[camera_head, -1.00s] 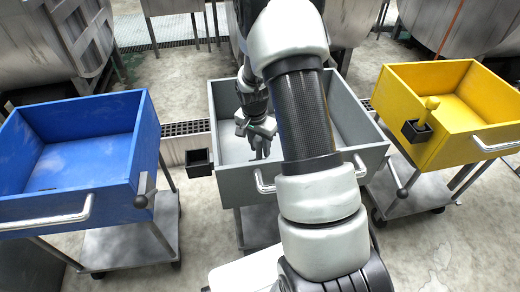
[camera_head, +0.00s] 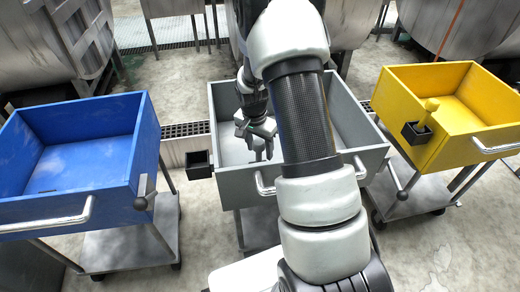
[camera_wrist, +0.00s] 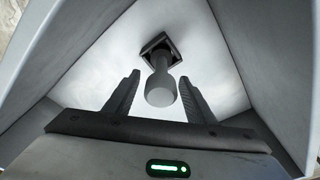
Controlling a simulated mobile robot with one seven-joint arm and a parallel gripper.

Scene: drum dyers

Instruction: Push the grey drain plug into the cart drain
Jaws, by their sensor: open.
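The grey drain plug (camera_wrist: 161,92) shows in the wrist view with its round head towards the camera. Its narrower far end meets the dark square drain (camera_wrist: 158,43) in the pale floor of the grey cart; how deep it sits I cannot tell. My gripper (camera_wrist: 160,77) is open, one finger on each side of the plug, with gaps between fingers and plug. In the head view my gripper (camera_head: 260,150) is inside the grey cart (camera_head: 225,190), its fingers spread. The plug and drain cannot be made out there.
The grey cart's walls stand close around my gripper. A small black holder (camera_head: 199,162) hangs on its left side. A blue cart (camera_head: 80,205) stands left. A yellow cart (camera_head: 440,145) stands right, with a yellow plug (camera_head: 431,105) in its holder.

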